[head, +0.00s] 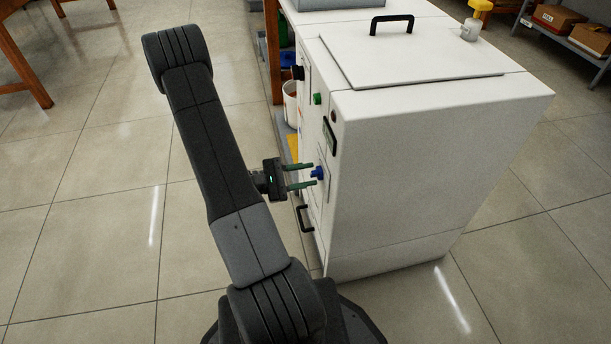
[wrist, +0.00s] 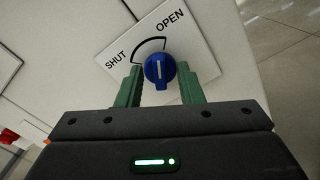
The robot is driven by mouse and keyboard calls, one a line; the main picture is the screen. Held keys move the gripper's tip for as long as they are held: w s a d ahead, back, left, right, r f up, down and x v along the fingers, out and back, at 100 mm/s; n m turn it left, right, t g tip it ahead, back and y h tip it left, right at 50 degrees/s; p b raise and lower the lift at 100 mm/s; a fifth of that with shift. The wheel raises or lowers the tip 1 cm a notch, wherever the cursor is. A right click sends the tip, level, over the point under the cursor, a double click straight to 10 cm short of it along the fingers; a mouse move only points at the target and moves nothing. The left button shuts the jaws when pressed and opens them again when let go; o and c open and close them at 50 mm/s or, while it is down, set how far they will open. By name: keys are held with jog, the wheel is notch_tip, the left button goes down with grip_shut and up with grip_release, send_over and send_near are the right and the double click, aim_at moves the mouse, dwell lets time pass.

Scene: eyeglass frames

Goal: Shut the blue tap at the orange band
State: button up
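The blue tap (head: 319,172) is on the left-facing front of a white cabinet (head: 420,170). In the wrist view the blue tap (wrist: 159,71) is a round knob with a white mark on a white plate (wrist: 205,62). The plate reads SHUT at left and OPEN at right, joined by a black arc. The mark stands about upright in that picture, toward the arc's OPEN end. My gripper (head: 312,174) is open, its green fingers on either side of the knob; whether they touch it I cannot tell. A small orange sliver (wrist: 47,141) shows at lower left, mostly hidden by my gripper.
The cabinet front also has a green knob (head: 317,98), a black knob (head: 298,72), a small display (head: 330,134) and a black handle (head: 305,218). Shelving with boxes (head: 558,17) is behind right.

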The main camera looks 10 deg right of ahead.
jog(key=shift+d, duration=0.2)
grip_shut()
jog(key=shift+r, duration=0.1)
jog(key=n+p, duration=0.3)
jog(key=shift+w+r+n, duration=0.1)
jog(key=shift+n, duration=0.3)
jog(key=n+p, duration=0.1)
jog(key=n, duration=0.1)
jog(key=n+p, duration=0.1)
jog(key=n, duration=0.1)
jog(key=shift+w+n+p, duration=0.2)
jog(key=shift+n+p, duration=0.1)
jog(key=shift+n, duration=0.1)
dwell(0.4)
